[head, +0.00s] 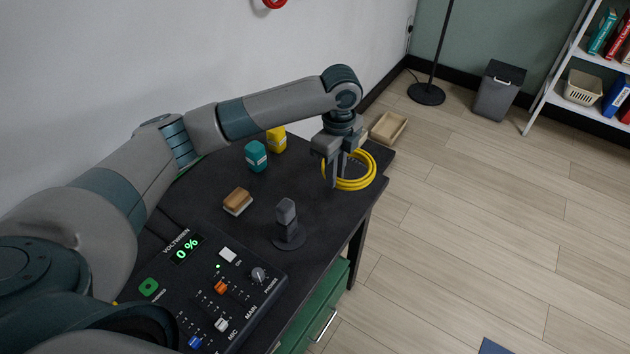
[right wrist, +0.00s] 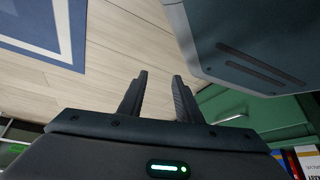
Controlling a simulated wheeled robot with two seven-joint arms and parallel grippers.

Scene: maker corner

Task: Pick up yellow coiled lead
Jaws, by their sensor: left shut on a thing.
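The yellow coiled lead (head: 357,184) is a ring of several loops at the far right end of the dark worktable. My left gripper (head: 338,183) reaches down over the left side of the coil, and its fingers are shut on the lead. I cannot tell whether the coil touches the tabletop. My right gripper (right wrist: 158,98) shows in the right wrist view, with its two fingers apart and nothing between them. It is not in the head view.
The dark table (head: 310,255) also holds a control panel (head: 215,285), a dark block on a round stand (head: 287,225), a wood-topped brush (head: 237,201), a teal container (head: 256,156) and a yellow one (head: 276,139). A wooden tray (head: 388,128) is behind the coil. Floor to the right is open.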

